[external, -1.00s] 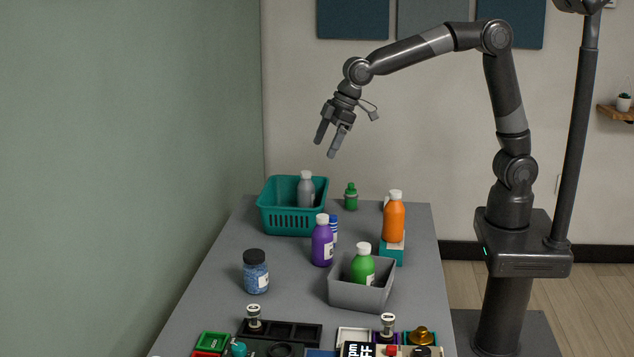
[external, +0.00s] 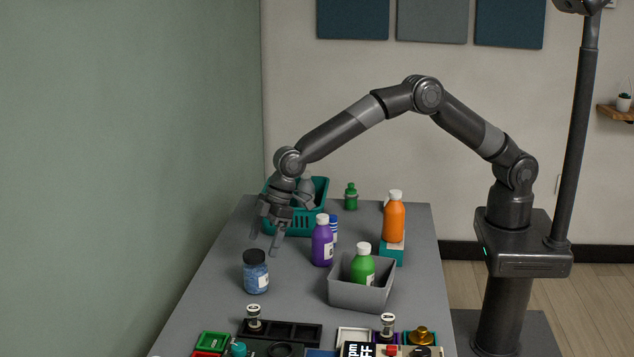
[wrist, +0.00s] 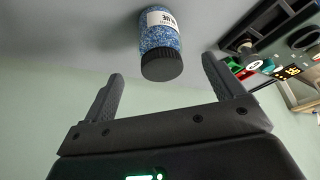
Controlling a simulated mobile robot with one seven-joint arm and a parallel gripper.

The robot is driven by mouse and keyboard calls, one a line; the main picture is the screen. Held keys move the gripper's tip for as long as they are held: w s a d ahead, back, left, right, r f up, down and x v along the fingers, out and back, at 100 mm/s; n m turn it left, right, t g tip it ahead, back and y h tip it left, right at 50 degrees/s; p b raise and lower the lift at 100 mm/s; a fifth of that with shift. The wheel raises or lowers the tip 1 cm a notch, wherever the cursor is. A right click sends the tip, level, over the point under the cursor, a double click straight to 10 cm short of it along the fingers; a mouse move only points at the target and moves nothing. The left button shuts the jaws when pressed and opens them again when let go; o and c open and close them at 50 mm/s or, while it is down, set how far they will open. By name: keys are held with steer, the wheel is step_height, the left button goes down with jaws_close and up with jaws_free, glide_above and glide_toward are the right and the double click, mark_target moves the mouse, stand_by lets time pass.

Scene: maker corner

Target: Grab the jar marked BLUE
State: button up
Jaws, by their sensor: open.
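The jar (external: 256,275) holds blue speckled contents under a black lid and stands upright on the left part of the grey table. It also shows in the wrist view (wrist: 160,40), with a white label that is only partly readable. My gripper (external: 265,243) is open and empty, low over the table, behind the jar in the external view. In the wrist view the jar lies beyond the two fingertips (wrist: 160,70), roughly centred between them and not touching them.
A purple bottle (external: 321,245) stands right of the jar. A teal basket (external: 318,222) is behind my gripper. A grey bin (external: 355,296) holds a green bottle (external: 362,265). An orange bottle (external: 394,218) stands on a teal block. Trays and switches (external: 280,332) fill the front.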

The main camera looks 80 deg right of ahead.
mark_target(255, 268)
steer(key=shift+x, duration=4.4)
steer(key=shift+c, duration=0.4)
steer(key=c, duration=1.2)
